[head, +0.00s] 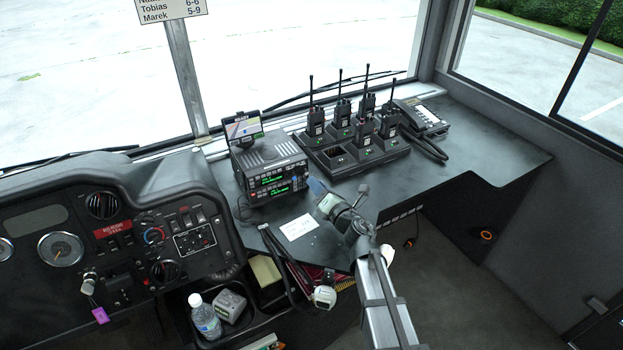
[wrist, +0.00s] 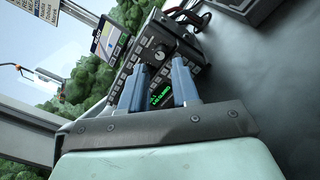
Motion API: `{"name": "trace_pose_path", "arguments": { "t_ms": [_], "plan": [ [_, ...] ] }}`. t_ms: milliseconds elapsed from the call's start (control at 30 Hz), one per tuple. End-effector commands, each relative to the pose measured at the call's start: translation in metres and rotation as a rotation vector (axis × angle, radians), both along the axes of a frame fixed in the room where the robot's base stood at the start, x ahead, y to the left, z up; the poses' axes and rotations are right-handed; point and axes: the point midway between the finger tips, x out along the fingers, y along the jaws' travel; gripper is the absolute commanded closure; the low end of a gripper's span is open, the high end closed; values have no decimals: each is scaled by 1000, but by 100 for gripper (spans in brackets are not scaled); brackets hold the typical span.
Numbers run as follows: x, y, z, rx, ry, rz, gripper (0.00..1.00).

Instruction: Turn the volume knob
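A black radio set (head: 268,168) of two stacked units with green displays stands on the dash shelf. In the wrist view the radio's face (wrist: 145,65) is tilted, and a round knob (wrist: 159,54) shows between and beyond my fingertips. Which control is the volume knob I cannot read. My gripper (head: 316,187) is just right of the radio's front in the head view. In the wrist view my gripper (wrist: 160,70) has its two blue-grey fingers apart with nothing between them. The fingers hide part of the radio's face. Contact with the knob cannot be made out.
A charger tray (head: 340,165) with several walkie-talkies stands right of the radio, with a phone handset (head: 420,118) beyond. A small screen (head: 243,126) stands above the radio. A white note (head: 299,227) lies in front of it. The shelf's right part is clear.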

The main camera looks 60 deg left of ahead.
Motion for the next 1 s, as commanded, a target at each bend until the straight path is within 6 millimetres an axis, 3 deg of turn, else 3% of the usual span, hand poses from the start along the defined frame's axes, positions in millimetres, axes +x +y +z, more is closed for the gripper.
{"name": "trace_pose_path", "arguments": {
  "t_ms": [100, 400, 600, 1000],
  "plan": [
    [0, -29, 0, -1, 0, -2, 70],
    [1, -73, 0, 0, 0, -1, 70],
    [1, -84, -1, 1, 0, 1, 70],
    [2, -85, -1, 0, 0, 0, 70]
  ]
}}
